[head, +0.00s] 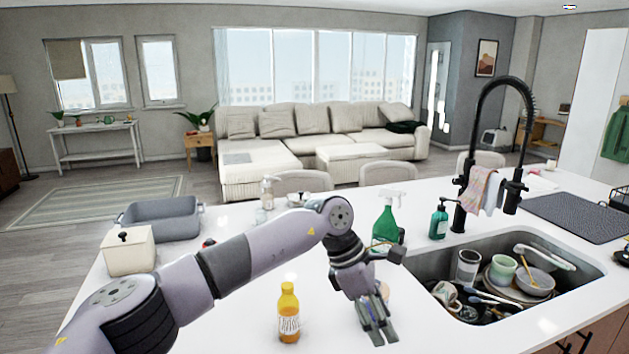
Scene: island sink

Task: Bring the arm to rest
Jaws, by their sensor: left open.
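My left arm comes in from the left and reaches over the white island counter (240,310). Its gripper (380,328) points down over the counter, between a yellow bottle (289,312) and the sink. The gripper is open, with no object clearly held between its fingers. A small pale round item shows partly behind the gripper; I cannot tell what it is. My right gripper is not in view.
The sink (590,268) holds dirty dishes, including a green cup (503,270). A black faucet (459,205), a green spray bottle (385,222) and a teal soap bottle (438,221) stand behind. A grey tray (170,228) and a cream box (128,256) stand left.

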